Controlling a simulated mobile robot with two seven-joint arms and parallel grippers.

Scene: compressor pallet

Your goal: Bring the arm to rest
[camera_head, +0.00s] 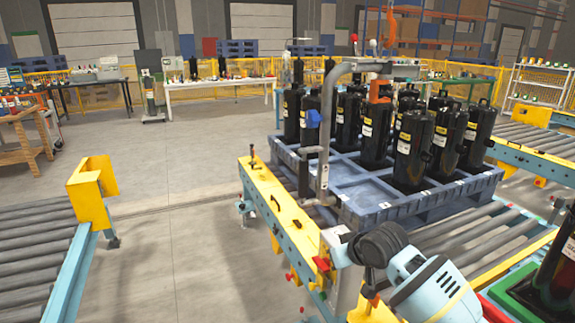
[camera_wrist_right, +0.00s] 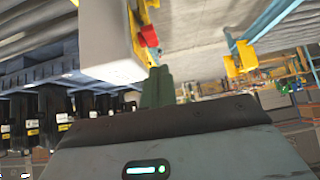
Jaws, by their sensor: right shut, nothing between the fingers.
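My right arm (camera_head: 435,288) comes in at the bottom right of the head view, with a dark joint and a pale blue-white link. It is over the front of the pallet conveyor, close to its yellow edge. In the right wrist view my right gripper (camera_wrist_right: 157,76) shows as dark fingers standing close together beyond the dark plate of the hand. It is shut and empty. A green light glows on the hand. My left gripper is not in view.
A blue pallet (camera_head: 400,211) with several black compressors (camera_head: 412,150) stands on the conveyor. Another roller conveyor (camera_head: 35,250) is at the left. Clear floor (camera_head: 190,230) lies between.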

